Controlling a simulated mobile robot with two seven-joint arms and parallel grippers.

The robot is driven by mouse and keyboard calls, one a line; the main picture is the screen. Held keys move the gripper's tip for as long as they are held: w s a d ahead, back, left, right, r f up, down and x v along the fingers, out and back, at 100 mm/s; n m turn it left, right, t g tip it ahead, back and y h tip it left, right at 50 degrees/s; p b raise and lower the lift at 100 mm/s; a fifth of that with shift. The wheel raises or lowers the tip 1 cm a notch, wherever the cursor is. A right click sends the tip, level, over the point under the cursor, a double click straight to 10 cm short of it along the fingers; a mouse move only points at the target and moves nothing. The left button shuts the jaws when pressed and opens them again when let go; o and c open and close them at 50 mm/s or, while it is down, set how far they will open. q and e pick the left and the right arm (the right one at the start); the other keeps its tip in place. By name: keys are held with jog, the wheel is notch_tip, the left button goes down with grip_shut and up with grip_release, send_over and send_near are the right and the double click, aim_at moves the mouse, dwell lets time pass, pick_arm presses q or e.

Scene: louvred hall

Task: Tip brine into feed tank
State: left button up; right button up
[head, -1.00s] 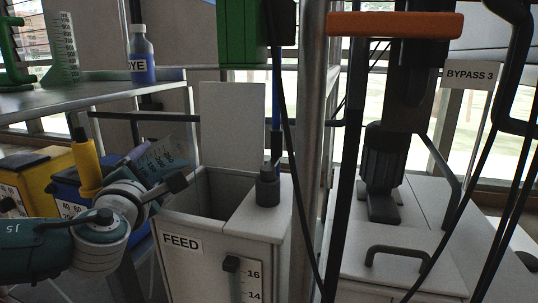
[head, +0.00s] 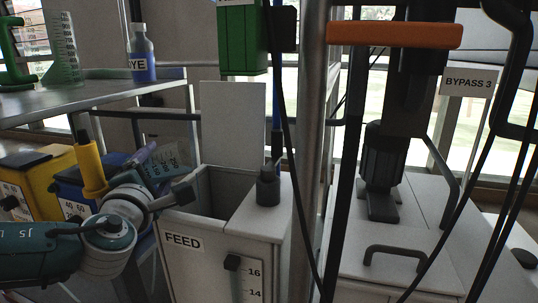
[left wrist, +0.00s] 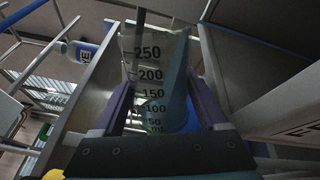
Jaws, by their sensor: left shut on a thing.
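My left gripper (head: 153,167) is shut on a clear graduated beaker (head: 170,159), just left of the feed tank's opening. The beaker leans in the head view. In the left wrist view the beaker (left wrist: 158,75) sits between the purple fingers, with marks from 50 to 250. A blue-grey tint shows inside it, its edge slanting across the marks. The white feed tank (head: 205,268), labelled FEED, has its lid (head: 233,125) raised and its opening uncovered. Its inside looks dark, and its bottom is hidden. My right gripper is not in view.
A metal post (head: 310,150) and hanging cables are right of the tank.

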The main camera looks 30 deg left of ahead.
pick_arm(q)
jog(key=shift+r+m+p, duration=0.15)
jog(key=shift+m+p, duration=0.35)
jog(key=shift+w+d+m, duration=0.1)
jog(key=shift+d+m, duration=0.05)
jog(key=shift+m, duration=0.25)
jog(key=shift+f+m, duration=0.2)
jog(key=shift+m, duration=0.1)
jog(key=shift+w+d+r+m+p, duration=0.1)
jog(key=shift+r+m+p, duration=0.2)
jog(key=shift+p, duration=0.3)
jog(key=shift+d+m+p, duration=0.1)
jog(key=shift+m+p, duration=0.2)
jog(key=shift+p, duration=0.05)
